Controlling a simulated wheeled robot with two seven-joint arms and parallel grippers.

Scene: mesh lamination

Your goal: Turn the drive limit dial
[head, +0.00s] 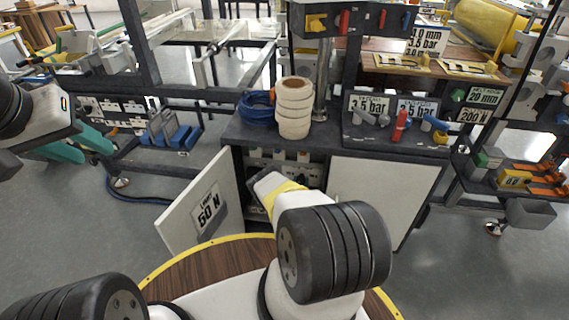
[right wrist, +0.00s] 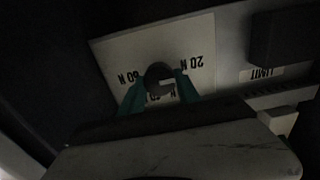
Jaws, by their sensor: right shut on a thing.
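The drive limit dial (right wrist: 158,72) is a dark round knob on a pale plate (right wrist: 112,50) in the right wrist view. The plate reads 20 N and 60 N, upside down in this view, with other marks partly covered. A short light mark shows on the knob. My right gripper (right wrist: 161,88) has its teal fingers shut on the dial from both sides. In the head view my right arm reaches into the open cabinet, hiding the dial and fingers. My left gripper (head: 78,146) is open and empty at the far left, away from the cabinet.
The open cabinet door (head: 178,222) carries a LIMIT 50 N sign (head: 207,207). A closed white panel (head: 378,190) is right of the opening. White tape rolls (head: 294,108) and a blue cable coil (head: 257,106) sit on top. A LIMIT label (right wrist: 263,73) is beside the dial plate.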

